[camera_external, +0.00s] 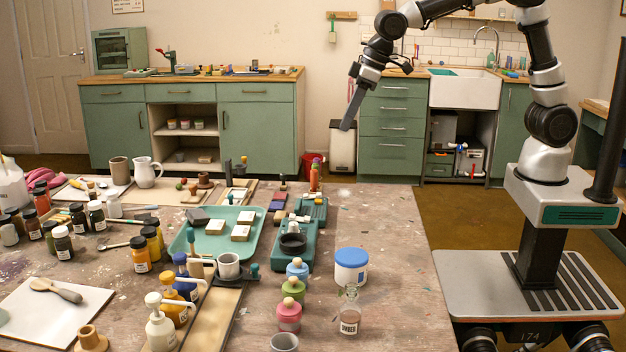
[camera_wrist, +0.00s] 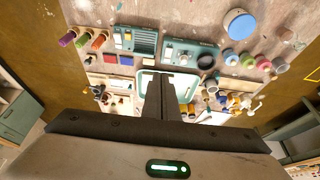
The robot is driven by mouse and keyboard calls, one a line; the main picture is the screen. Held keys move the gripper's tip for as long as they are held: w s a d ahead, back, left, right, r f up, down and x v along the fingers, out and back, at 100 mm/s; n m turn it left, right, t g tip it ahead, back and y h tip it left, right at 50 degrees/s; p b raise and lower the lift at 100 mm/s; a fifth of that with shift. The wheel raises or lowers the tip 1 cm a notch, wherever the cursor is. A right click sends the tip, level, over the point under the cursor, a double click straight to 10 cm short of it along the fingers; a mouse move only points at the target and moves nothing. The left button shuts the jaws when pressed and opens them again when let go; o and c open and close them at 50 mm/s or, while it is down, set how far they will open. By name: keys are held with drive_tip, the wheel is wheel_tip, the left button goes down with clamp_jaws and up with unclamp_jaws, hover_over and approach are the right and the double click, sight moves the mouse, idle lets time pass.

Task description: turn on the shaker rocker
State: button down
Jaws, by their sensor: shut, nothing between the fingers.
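A teal machine with a black round holder looks like the shaker; its body (camera_external: 293,258) stands near the middle of the table in the external view. In the wrist view the teal body (camera_wrist: 178,52) shows small pale parts on top, beside the black ring (camera_wrist: 206,62). I cannot make out the rocker or tell its position. My gripper (camera_external: 346,127) is high above the far edge of the table, apart from everything. In the wrist view its fingers (camera_wrist: 160,76) are together and empty, hiding part of a tray below.
A second teal unit (camera_wrist: 145,40) stands beside the shaker. A blue-lidded tub (camera_external: 351,267), a glass bottle (camera_external: 349,310) and small colored bottles (camera_external: 289,314) stand nearby. A teal tray (camera_external: 183,245) holds pale blocks. The table's right side is mostly clear.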

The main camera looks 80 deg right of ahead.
hover_over(291, 215)
drive_tip(key=s, duration=0.5)
wheel_tip(291, 215, down, 9)
drive_tip(key=shift+s+p, duration=0.15)
drive_tip(key=shift+p, duration=0.2)
drive_tip(key=shift+f, duration=0.1)
drive_tip(key=x, duration=0.9)
drive_tip(key=s+b+x, duration=0.1)
drive_tip(key=x, duration=0.3)
drive_tip(key=shift+f, duration=0.6)
